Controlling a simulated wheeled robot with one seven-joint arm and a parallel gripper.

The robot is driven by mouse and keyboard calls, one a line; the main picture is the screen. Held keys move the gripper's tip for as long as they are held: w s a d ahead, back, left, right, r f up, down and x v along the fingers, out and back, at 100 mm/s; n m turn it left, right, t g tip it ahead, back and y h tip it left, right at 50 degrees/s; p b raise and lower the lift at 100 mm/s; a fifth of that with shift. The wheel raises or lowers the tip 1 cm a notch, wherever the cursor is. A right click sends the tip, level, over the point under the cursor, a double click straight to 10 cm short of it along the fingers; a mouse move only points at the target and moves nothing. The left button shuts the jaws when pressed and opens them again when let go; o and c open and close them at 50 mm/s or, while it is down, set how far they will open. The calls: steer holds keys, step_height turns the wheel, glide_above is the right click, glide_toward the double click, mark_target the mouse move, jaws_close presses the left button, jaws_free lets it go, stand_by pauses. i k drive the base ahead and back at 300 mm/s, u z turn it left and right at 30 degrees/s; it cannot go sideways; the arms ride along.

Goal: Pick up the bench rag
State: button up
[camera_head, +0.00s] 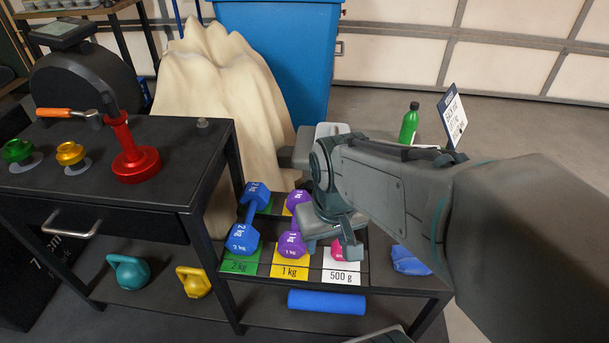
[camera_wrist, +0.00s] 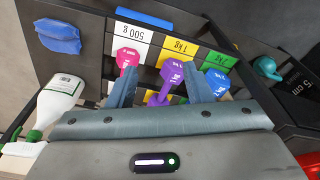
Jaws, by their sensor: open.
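The bench rag appears to be the crumpled blue cloth (camera_head: 410,261) on the right end of the low dark rack shelf, partly hidden by my arm. It also shows at the upper left of the wrist view (camera_wrist: 58,37). My gripper (camera_head: 333,232) hangs over the shelf, left of the rag, above the small dumbbells. In the wrist view my gripper (camera_wrist: 160,68) is open, with its two fingers apart and nothing held. Purple and pink dumbbells show beyond the fingers.
Blue dumbbells (camera_head: 243,238), purple dumbbells (camera_head: 292,243) and a pink dumbbell (camera_wrist: 127,58) sit by weight labels. A blue roll (camera_head: 327,302) lies lower. A green bottle (camera_head: 409,122) and a sign (camera_head: 452,115) stand behind my arm. A black table (camera_head: 180,150) is left.

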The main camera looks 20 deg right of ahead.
mark_target(405, 261)
steer(key=z, duration=0.8)
steer(key=k, duration=0.45)
steer(key=z, duration=0.45)
steer(key=i, duration=0.5)
